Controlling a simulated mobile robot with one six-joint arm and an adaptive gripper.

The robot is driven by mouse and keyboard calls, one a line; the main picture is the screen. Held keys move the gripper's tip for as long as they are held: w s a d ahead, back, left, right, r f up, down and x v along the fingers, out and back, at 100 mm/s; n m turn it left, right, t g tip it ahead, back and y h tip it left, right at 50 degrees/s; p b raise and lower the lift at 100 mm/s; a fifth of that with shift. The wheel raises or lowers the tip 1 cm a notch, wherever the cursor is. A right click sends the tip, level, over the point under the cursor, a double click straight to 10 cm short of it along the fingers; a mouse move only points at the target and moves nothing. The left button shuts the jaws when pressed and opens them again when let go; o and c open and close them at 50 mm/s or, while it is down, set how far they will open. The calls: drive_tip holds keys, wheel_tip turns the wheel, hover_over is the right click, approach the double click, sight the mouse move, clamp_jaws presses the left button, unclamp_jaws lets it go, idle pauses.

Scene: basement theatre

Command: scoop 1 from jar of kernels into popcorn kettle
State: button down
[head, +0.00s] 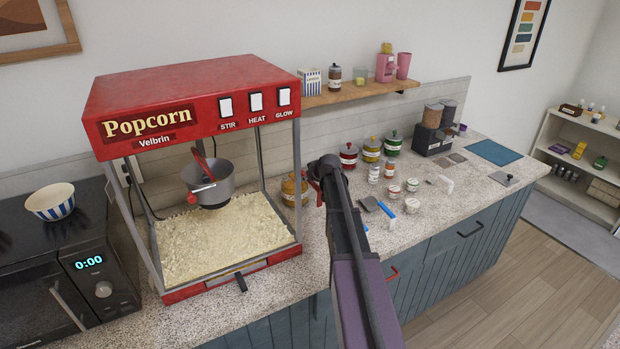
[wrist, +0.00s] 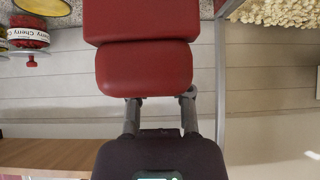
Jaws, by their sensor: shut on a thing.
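The popcorn kettle (head: 216,180), a grey pot with a red handle, hangs inside the red popcorn machine above a bed of popcorn. A golden-brown jar (head: 291,188) with a label, perhaps the jar of kernels, stands just right of the machine, partly hidden by its post. My gripper (head: 318,184) is right beside this jar in the head view. In the wrist view my gripper (wrist: 160,106) is shut on a red blocky piece (wrist: 144,70), which hides the fingertips. I cannot tell whether this is a scoop handle, and no scoop bowl shows.
The red popcorn machine (head: 190,100) has posts close to my gripper. Red, yellow and green lidded jars (head: 371,150) and small tubs (head: 393,190) stand right of my arm. A wall shelf (head: 360,91) holds several items. A blue-handled spatula (head: 386,208) lies on the counter.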

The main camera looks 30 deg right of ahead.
drive_tip(key=shift+s+r+p, duration=0.15)
drive_tip(key=shift+r+p, duration=0.85)
drive_tip(key=shift+r, duration=0.1)
drive_tip(key=shift+s+r+p, duration=0.1)
drive_tip(key=shift+r+p, duration=0.85)
drive_tip(key=shift+r, duration=0.1)
drive_tip(key=shift+f+b, duration=1.35)
drive_tip(key=shift+f, duration=0.05)
drive_tip(key=shift+d+r, duration=0.1)
